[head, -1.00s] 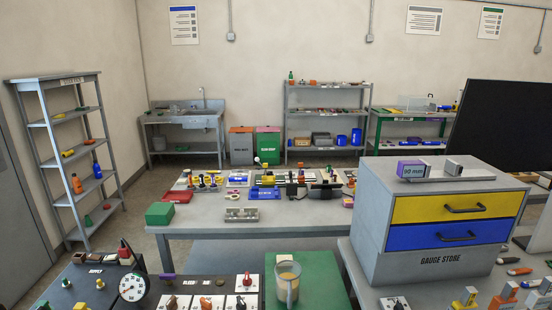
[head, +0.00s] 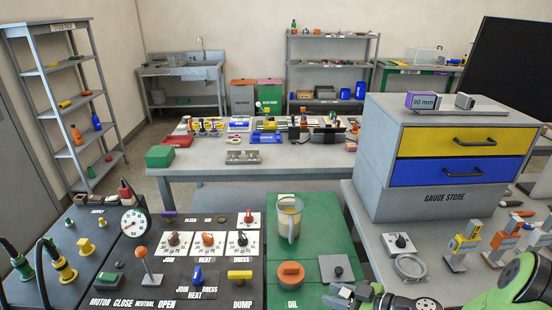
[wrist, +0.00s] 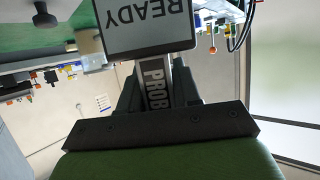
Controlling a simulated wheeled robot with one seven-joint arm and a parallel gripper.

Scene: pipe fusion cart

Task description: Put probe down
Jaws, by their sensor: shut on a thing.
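The probe (wrist: 150,24) fills the top of the wrist view. It has a pale screen reading READY upside down and a strip lettered PROB. My gripper (wrist: 157,80) is shut on it, with the dark fingers on both sides of the lettered strip. In the head view my gripper (head: 360,296) is at the bottom edge, right of the centre, in front of the green-topped bench. The probe cannot be told clearly from the gripper there. The probe's tip is hidden, and no resting place for it can be made out.
The control panel (head: 160,260) has knobs, a lever and a gauge. A jug (head: 288,218) and an orange-topped item (head: 291,274) stand on the green surface (head: 318,235). The gauge store cabinet (head: 445,200) stands at right, with a ring (head: 411,267) and tagged tools before it.

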